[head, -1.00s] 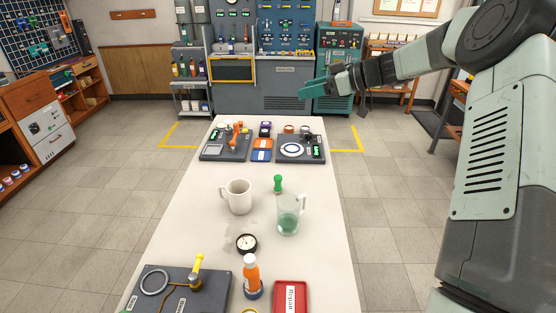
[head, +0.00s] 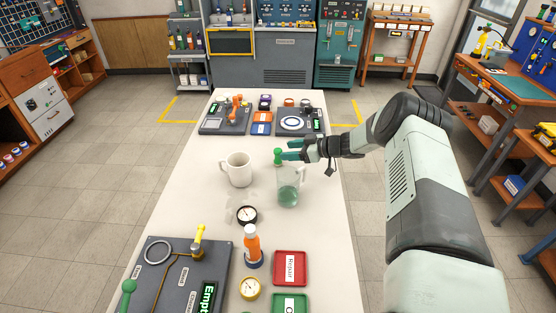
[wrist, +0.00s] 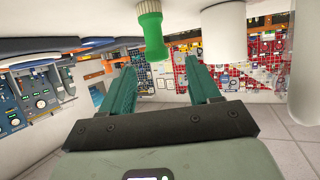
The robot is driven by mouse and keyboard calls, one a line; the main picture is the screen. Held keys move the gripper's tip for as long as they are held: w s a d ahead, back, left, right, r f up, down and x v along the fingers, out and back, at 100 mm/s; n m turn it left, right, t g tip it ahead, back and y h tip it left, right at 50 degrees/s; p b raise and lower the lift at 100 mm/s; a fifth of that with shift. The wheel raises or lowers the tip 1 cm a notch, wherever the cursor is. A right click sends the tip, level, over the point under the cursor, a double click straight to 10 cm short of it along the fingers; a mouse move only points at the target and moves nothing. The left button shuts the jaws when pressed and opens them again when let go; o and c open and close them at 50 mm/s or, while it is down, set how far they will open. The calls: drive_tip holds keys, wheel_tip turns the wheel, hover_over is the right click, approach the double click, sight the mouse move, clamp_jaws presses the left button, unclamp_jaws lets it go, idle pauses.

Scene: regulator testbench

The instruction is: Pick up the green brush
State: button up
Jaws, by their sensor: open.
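The green brush (head: 278,157), a small green upright piece with a rounded end, stands on the white table just behind the clear glass mug (head: 288,190). In the wrist view, which looks upside down, the brush (wrist: 151,32) shows at the top, ahead of and roughly between the two teal fingers. My gripper (head: 285,149) is beside the brush on its right, with its fingers pointing left. In the wrist view my gripper (wrist: 158,82) is open, with nothing between its fingers. I cannot tell whether a finger touches the brush.
A white mug (head: 238,170) stands left of the brush. Behind are two dark test panels (head: 226,118) and an orange tray (head: 262,129). A gauge (head: 246,215), an orange bottle (head: 251,244) and a red tray (head: 290,267) lie nearer. The table's left middle is clear.

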sight(280, 150)
drive_tip(key=x, duration=0.5)
drive_tip(key=shift+w+a+f, duration=0.2)
drive_tip(key=shift+w+a, duration=0.1)
drive_tip(key=c, duration=1.1)
drive_tip(key=shift+o, duration=0.2)
drive_tip(key=shift+r, duration=0.1)
